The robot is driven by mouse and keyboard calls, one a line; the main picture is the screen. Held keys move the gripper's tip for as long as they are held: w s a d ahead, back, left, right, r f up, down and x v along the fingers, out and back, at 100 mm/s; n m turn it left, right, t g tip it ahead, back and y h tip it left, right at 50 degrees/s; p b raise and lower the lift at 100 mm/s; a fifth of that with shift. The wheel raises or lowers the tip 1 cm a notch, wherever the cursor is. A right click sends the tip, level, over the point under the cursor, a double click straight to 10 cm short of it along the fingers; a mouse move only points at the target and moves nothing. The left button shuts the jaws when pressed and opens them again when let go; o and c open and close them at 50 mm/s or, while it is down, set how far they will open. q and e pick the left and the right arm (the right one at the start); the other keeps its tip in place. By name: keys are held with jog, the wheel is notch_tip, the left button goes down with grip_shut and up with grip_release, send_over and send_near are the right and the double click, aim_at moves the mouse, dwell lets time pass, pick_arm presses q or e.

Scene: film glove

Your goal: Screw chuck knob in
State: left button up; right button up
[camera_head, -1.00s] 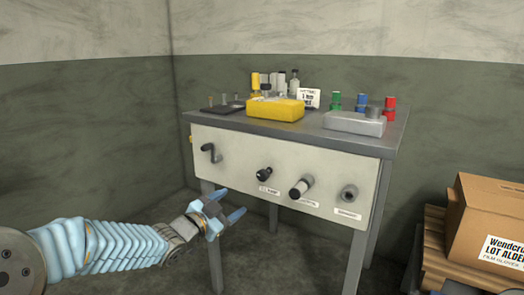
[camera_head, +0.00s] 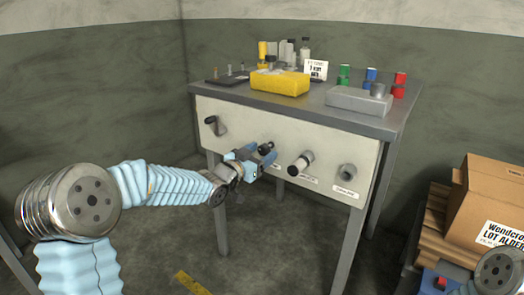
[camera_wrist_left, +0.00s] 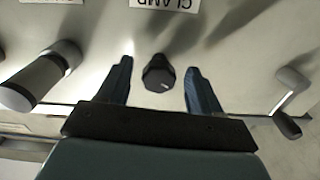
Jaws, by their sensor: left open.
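The cream front panel (camera_head: 335,180) of a grey bench carries a row of controls. A black knob (camera_head: 265,147) sits on it left of centre; in the left wrist view this knob (camera_wrist_left: 158,75) has a white mark and is beside an upside-down label (camera_wrist_left: 165,4) reading CLAMP. I see no readable chuck label. My left gripper (camera_head: 262,154) is open at the panel. In the wrist view its two blue fingers (camera_wrist_left: 159,66) stand on either side of the black knob, with a gap on both sides.
A grey-tipped handle (camera_head: 300,164) and a round grey fitting (camera_head: 346,172) are to the right. A crank (camera_head: 214,125) is to the left. On the bench top are a yellow block (camera_head: 280,83), a grey block (camera_head: 358,101) and coloured cylinders. A cardboard box (camera_head: 490,205) stands at right.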

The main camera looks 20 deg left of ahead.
pick_arm(q)
jog(key=shift+w+d, duration=0.2)
jog(key=shift+w, duration=0.25)
jog(key=shift+c, duration=0.3)
jog(key=c, duration=1)
jog(key=shift+o, duration=0.2)
jog(key=shift+f+m+b, duration=0.2)
jog(key=shift+m+b, duration=0.2)
jog(key=shift+b, duration=0.25)
jog(key=m+b, duration=0.5)
jog(key=b, duration=0.2)
jog(key=shift+a+f, duration=0.1)
jog(key=m+b, duration=0.2)
jog(key=m, duration=0.1)
jog(key=shift+m+b, duration=0.3)
jog(key=shift+a+r+m+b, duration=0.1)
jog(key=shift+r+m+b, duration=0.15)
jog(key=shift+m+b, duration=0.6)
jog(key=shift+m, duration=0.45)
jog(key=shift+c, duration=0.2)
